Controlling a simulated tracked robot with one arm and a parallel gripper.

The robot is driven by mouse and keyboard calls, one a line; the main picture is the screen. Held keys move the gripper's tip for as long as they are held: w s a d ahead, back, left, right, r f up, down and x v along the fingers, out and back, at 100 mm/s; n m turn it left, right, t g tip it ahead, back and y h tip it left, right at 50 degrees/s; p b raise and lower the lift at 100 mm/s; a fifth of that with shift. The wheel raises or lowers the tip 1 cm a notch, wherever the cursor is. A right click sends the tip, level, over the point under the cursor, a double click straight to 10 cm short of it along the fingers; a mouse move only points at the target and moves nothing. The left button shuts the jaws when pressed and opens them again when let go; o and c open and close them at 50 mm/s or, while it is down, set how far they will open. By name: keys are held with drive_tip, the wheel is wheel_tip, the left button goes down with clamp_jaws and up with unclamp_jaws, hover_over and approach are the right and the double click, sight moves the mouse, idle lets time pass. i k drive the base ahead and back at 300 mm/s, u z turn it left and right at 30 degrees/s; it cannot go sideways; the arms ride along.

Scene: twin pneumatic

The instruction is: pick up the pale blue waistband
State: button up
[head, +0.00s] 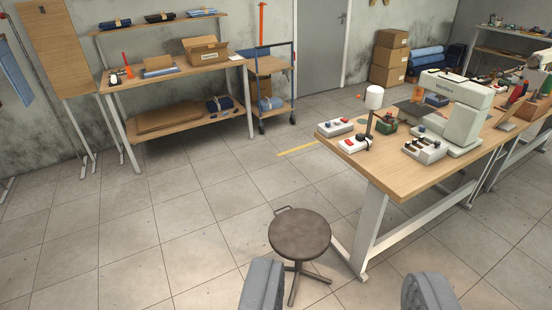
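I cannot make out the pale blue waistband for certain. A blue cloth (14,78) hangs at the far left edge, and a small pale blue bundle (270,103) lies on the lower shelf of the trolley; I cannot tell whether either is the waistband. My gripper (346,290) is open, its two grey fingers wide apart at the bottom edge, with only floor and part of the stool between them. It is far from both blue things and touches nothing that I can see.
A round stool (299,235) stands just ahead. A wooden workbench (420,175) with a sewing machine (455,110) fills the right. A shelving bench (185,125) and a trolley (268,66) stand along the back wall. Boxes (388,58) are stacked at the back. The tiled floor at left is clear.

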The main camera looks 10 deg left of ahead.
sight(161, 72)
drive_tip(key=u, duration=0.7)
drive_tip(key=i, duration=1.25)
drive_tip(key=u, duration=1)
drive_tip(key=i, duration=2.65)
drive_tip(key=z, duration=0.4)
drive_tip(key=i, duration=1.25)
drive_tip(key=z, duration=0.7)
drive_tip(key=i, duration=0.75)
drive_tip(key=z, duration=0.4)
